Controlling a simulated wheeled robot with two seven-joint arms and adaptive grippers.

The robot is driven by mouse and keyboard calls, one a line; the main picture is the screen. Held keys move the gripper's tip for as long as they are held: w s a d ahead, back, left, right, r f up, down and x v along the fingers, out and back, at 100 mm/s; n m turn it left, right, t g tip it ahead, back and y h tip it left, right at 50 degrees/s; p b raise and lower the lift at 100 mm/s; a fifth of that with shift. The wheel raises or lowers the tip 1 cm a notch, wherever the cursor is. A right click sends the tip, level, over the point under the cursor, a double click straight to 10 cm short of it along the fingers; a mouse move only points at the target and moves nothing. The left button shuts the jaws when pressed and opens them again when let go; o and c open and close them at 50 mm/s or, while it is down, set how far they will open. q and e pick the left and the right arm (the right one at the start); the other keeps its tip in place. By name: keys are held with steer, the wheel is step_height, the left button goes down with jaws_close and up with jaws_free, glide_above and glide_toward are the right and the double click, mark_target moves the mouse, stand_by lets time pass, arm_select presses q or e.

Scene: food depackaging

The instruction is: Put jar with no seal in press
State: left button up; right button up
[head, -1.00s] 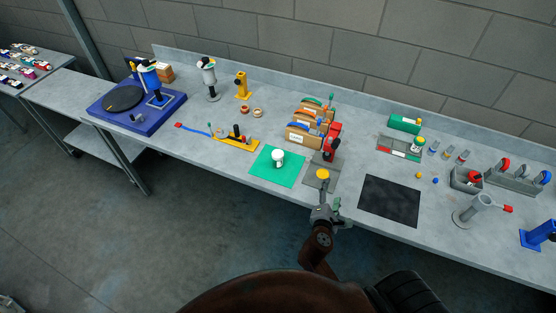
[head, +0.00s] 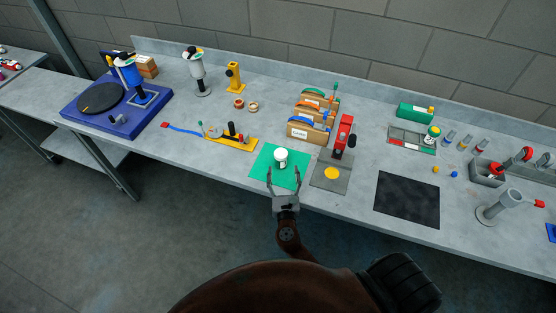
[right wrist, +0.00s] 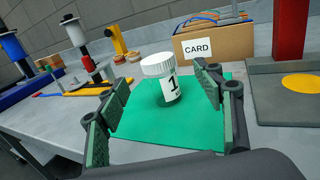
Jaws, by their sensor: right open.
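A white jar (head: 281,158) with a ribbed white top and a label reading 1 stands upright on a green mat (head: 262,172). It also shows in the right wrist view (right wrist: 162,78), ahead and between the fingers. My right gripper (head: 283,174) is open and empty at the mat's front edge, its fingers pointing toward the jar without visibly gripping it. What looks like the press, with a red upright (head: 344,132) and a grey base (head: 322,180) bearing a yellow disc (head: 332,173), stands right of the mat. My left gripper is not in view.
Wooden card boxes (head: 303,133) with coloured cables stand behind the mat. A yellow tool base (head: 236,142) lies to the left. A black mat (head: 407,200) lies to the right. The table's front edge is close to the gripper.

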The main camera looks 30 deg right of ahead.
mark_target(281, 161)
steer(key=shift+w+f, duration=0.45)
steer(key=shift+f, duration=0.3)
steer(key=shift+w+b, duration=0.3)
steer(key=shift+r+p+x, duration=0.2)
steer(key=shift+p+x, duration=0.1)
steer(key=shift+x, duration=0.9)
steer(key=p+x, duration=0.1)
steer(key=x, duration=0.3)
steer(key=shift+w+d+r, duration=0.1)
steer(key=shift+d, duration=0.15)
steer(key=shift+w+d, duration=0.15)
steer(key=shift+w, duration=0.1)
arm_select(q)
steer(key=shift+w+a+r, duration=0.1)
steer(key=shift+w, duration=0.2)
arm_select(e)
steer(key=shift+c, duration=0.9)
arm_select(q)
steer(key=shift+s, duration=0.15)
arm_select(e)
steer(key=c, duration=1.2)
